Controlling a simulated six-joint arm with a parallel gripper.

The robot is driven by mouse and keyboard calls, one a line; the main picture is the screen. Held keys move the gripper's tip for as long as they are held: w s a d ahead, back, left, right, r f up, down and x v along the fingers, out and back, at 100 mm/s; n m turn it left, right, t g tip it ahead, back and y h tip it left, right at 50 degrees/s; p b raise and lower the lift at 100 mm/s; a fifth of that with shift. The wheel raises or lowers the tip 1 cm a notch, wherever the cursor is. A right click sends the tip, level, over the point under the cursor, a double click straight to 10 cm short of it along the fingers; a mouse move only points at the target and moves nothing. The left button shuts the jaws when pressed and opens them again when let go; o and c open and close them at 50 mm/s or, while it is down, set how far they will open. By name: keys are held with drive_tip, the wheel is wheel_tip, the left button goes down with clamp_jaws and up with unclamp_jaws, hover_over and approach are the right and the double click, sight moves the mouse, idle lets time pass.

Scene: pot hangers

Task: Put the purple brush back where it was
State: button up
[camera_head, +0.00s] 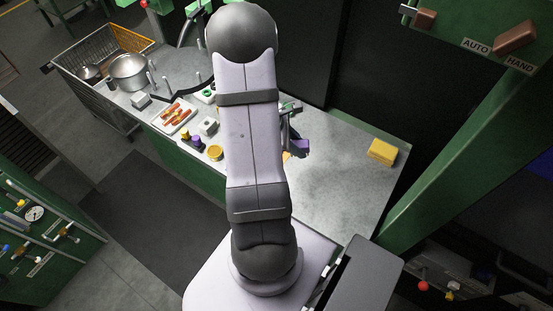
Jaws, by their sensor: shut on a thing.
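The purple brush (301,146) shows just right of my arm, over the grey counter (345,185). My gripper (291,128) is partly hidden behind my arm and is shut on the brush. I cannot tell how far the brush is above the counter. A small dark item with purple on it (197,143) stands on the counter left of my arm, next to a similar one with yellow (185,135). The counter directly behind my arm is hidden.
A yellow block (381,152) lies at the counter's right end, with bare counter between it and the brush. A tray of red and yellow items (174,116), a round yellow item (215,153) and a metal pot (129,71) stand to the left. A dark panel rises behind.

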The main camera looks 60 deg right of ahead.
drive_tip(key=shift+s+d+f, duration=0.1)
drive_tip(key=shift+s+d, duration=0.25)
drive_tip(key=shift+d, duration=0.05)
drive_tip(key=shift+d+f, duration=0.2)
drive_tip(key=shift+d, duration=0.1)
drive_tip(key=w+f+n+t, duration=0.1)
drive_tip(key=w+n+t, duration=0.3)
drive_tip(key=w+n, duration=0.5)
drive_tip(key=shift+w+f+n, duration=0.25)
drive_tip(key=shift+n, duration=1.05)
drive_tip(key=shift+a, duration=0.1)
drive_tip(key=shift+f+b, duration=2.9)
drive_tip(key=shift+f, duration=2.1)
drive_tip(key=shift+f, duration=0.25)
